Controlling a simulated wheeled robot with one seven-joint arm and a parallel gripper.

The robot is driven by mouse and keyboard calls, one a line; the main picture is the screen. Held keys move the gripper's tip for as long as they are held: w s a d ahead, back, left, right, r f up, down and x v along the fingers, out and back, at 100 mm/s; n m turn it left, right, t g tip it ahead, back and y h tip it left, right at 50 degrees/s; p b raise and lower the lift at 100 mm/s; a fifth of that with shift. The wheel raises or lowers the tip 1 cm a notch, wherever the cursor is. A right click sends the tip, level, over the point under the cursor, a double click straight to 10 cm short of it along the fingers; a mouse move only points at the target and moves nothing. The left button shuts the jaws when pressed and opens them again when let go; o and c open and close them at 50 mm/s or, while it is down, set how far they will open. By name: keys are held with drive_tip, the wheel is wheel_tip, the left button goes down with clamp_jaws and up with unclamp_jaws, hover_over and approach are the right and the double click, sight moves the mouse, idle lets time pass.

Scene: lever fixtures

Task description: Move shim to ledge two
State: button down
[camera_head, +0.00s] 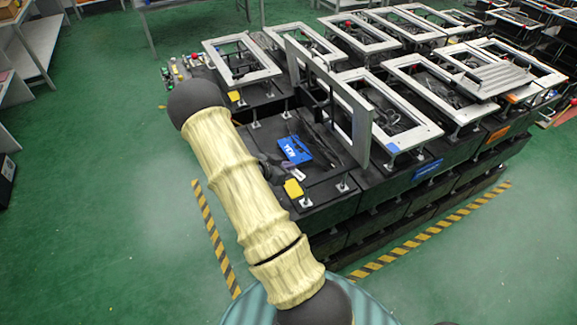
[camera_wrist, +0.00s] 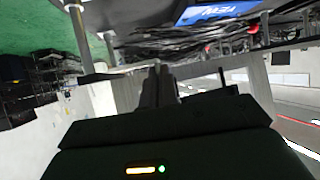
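My gripper (camera_wrist: 159,84) shows in the wrist view as two dark fingers close together in the middle. I see nothing clearly held between them. In the head view my arm crosses the middle, and a dark piece at its far side (camera_head: 268,165) may be part of my gripper, mostly hidden. I cannot pick out the shim or ledge two with certainty. A blue labelled plate (camera_head: 295,150) lies on the near black fixture, with a small pale piece (camera_head: 297,174) and a yellow tag (camera_head: 293,188) beside it. The blue label also shows at the top of the wrist view (camera_wrist: 215,11).
A grey framed panel (camera_head: 359,120) stands upright on the near fixture. Several white-framed fixtures (camera_head: 410,135) fill the right and back. Yellow-black floor strips (camera_head: 215,240) mark the near edges. Green floor (camera_head: 90,210) is open at the left. Shelving (camera_head: 35,45) stands far left.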

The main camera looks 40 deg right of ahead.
drive_tip(key=w+a+f+n+t+y, duration=0.1)
drive_tip(key=w+a+n+t+y, duration=0.15)
drive_tip(key=a+n+t, duration=0.3)
drive_tip(key=w+a+f+n+t+y, duration=0.1)
drive_tip(key=w+a+n+t+y, duration=0.1)
drive_tip(key=w+a+n+t, duration=0.3)
drive_tip(key=s+a+f+n+t+y, duration=0.1)
drive_tip(key=a+n+y, duration=0.6)
drive_tip(key=a, duration=1.1)
drive_tip(key=shift+a+f+y, duration=0.25)
drive_tip(key=shift+y, duration=0.1)
